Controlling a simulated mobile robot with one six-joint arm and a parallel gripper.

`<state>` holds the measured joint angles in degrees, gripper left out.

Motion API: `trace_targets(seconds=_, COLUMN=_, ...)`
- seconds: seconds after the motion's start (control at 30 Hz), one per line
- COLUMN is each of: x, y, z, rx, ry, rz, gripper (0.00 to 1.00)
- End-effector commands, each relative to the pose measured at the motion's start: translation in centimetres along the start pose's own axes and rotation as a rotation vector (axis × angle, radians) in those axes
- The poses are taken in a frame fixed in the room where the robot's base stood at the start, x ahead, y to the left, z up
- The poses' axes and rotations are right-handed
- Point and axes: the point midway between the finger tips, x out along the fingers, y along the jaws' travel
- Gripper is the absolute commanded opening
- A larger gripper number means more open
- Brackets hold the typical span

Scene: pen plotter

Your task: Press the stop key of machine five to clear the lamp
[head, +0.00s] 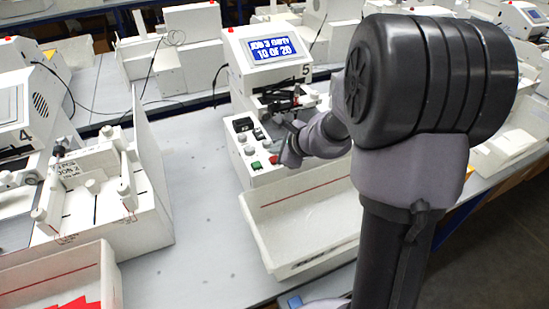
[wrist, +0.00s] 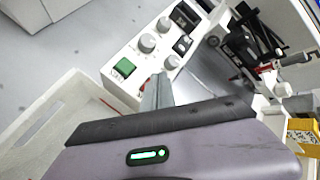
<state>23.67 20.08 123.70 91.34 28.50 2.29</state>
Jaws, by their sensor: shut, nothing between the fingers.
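Machine five (head: 262,75) is a white unit with the number 5 on its side and a blue screen (head: 272,49) reading "10 OF 20" on its lower line. A small red lamp (head: 230,30) sits on its top left corner; I cannot tell if it is lit. Its front panel has knobs, a green key (head: 256,165) and a red key (head: 273,159) beside it. My gripper (head: 284,157) is shut and empty, close by the red key.
A white bin (head: 268,222) stands right in front of the panel, below my gripper; its rim also shows in the wrist view (wrist: 55,110). Machine four (head: 22,110) stands to the left. The grey bench (head: 205,190) between them is clear. A pen mechanism (wrist: 240,45) sits behind the panel.

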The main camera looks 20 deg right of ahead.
Motion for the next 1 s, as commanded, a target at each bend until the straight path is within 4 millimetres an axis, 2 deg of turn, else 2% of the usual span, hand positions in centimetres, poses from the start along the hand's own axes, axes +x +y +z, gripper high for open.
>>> trace_targets(seconds=1.0, x=0.75, y=0.54, z=-0.55, rx=0.0, ry=0.0, rz=0.0, gripper=0.0)
